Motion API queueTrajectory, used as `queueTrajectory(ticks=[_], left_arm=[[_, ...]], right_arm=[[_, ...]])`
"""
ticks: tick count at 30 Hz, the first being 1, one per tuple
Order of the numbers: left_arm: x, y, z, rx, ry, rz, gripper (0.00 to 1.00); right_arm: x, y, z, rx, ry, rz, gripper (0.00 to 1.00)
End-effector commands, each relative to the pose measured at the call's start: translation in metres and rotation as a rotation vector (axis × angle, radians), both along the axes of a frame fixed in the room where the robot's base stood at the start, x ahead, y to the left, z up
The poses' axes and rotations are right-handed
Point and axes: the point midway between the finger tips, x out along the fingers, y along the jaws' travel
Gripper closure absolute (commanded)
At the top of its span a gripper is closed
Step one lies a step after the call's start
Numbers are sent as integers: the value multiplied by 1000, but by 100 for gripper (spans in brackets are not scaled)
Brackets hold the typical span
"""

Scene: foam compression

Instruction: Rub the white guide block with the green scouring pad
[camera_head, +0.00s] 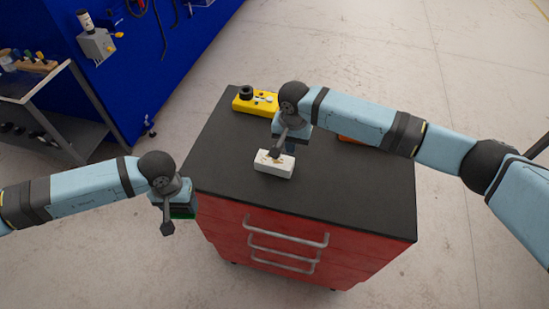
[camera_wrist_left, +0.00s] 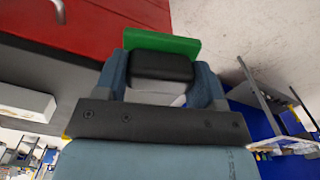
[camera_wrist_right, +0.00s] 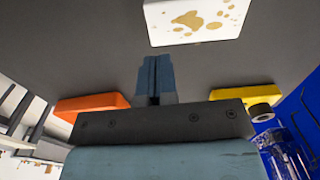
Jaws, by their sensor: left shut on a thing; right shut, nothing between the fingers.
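The white guide block (camera_head: 274,164) lies on the black top of the red cabinet. Brown stains show on its face in the right wrist view (camera_wrist_right: 196,20). My right gripper (camera_head: 290,146) is shut and empty, just behind the block; in the right wrist view its closed fingers (camera_wrist_right: 155,76) point toward the block with a gap between. My left gripper (camera_head: 182,205) is off the cabinet's left front corner. It is shut on the green scouring pad (camera_wrist_left: 162,43), which has a dark backing between the fingers. In the head view only a green edge of the pad shows.
A yellow box with a black knob (camera_head: 255,101) stands at the back left of the cabinet top (camera_head: 350,195). An orange object (camera_wrist_right: 92,106) lies partly behind my right arm. The top's front and right are clear. A grey shelf (camera_head: 60,110) stands at the left.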

Motion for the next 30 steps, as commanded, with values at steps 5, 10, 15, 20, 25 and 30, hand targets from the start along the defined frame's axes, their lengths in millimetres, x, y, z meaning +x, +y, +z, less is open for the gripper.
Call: queueTrajectory(ticks=[5,10,15,20,25,30], left_arm=[[0,0,18,0,0,0,56],[0,0,20,0,0,0,56],[0,0,19,0,0,0,56],[0,0,17,0,0,0,56],[0,0,12,0,0,0,56],[0,0,7,0,0,0,56]], right_arm=[[0,0,15,1,2,0,100],[0,0,15,1,2,0,100],[0,0,14,0,1,0,100],[0,0,22,1,1,1,100],[1,0,51,2,-3,1,100],[0,1,88,3,-2,2,100]])
